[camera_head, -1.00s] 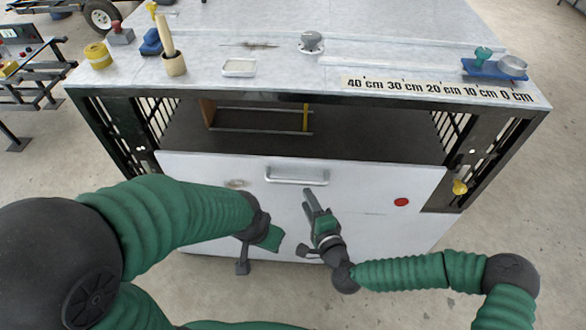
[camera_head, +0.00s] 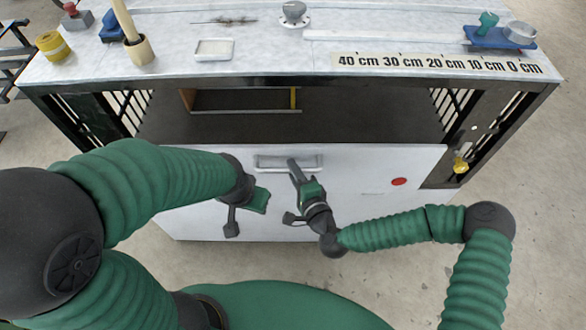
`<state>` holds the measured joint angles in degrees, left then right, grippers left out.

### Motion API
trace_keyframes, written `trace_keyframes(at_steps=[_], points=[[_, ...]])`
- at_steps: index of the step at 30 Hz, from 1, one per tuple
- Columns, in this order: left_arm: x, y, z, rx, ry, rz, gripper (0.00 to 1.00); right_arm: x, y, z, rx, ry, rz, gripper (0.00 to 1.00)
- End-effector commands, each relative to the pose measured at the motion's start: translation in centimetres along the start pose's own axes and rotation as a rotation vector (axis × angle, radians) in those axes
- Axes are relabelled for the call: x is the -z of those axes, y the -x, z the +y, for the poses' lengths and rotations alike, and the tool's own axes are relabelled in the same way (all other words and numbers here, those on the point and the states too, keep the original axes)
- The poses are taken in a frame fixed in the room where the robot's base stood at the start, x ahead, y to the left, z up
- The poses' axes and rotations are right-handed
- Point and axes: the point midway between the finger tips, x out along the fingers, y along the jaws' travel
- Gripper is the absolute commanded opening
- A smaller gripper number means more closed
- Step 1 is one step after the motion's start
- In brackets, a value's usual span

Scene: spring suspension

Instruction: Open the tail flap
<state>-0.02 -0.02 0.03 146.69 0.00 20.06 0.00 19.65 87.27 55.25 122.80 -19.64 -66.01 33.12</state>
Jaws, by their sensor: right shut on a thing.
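The tail flap (camera_head: 345,205) is a broad white panel across the front of the grey-topped box, below an open gap. Its pale bar handle (camera_head: 270,162) sits near the top edge, and a red dot (camera_head: 399,181) lies to the right. My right gripper (camera_head: 293,166) is shut on the right part of the handle, its dark fingers covering some of the bar. My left gripper (camera_head: 257,201) hangs in front of the flap, left of the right gripper and below the handle. Its fingers are hidden from this view.
A yellow knob (camera_head: 460,165) sits on the frame right of the flap. Floor is clear at right.

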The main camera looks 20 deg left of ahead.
Motion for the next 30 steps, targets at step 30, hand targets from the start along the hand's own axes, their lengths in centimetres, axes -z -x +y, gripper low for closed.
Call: trace_keyframes(at_steps=[30], points=[[0.01, -0.04, -0.02, 0.000, 0.001, 0.000, 0.36, -0.57, 0.02, 0.31, -0.009, -0.002, -0.012, 0.00]])
